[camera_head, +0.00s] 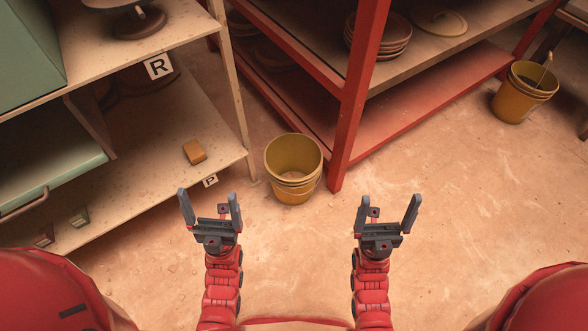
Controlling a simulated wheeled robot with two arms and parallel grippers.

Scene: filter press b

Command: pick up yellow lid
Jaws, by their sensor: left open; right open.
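A round yellow lid (438,21) with a small handle on top lies on the upper shelf of the red rack, near the top of the head view. It is to the right of a stack of bowls or plates. My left gripper (210,209) is open and empty, low in front of the left shelving and the near yellow bucket. My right gripper (388,214) is open and empty over the bare floor. Both grippers are well apart from the lid.
A yellow bucket (293,167) stands on the floor by the red rack's post (355,95). Another yellow bucket (524,92) stands at right. The stacked dishes (378,38) sit beside the lid. Left shelving (160,190) holds a small orange-brown block (194,152).

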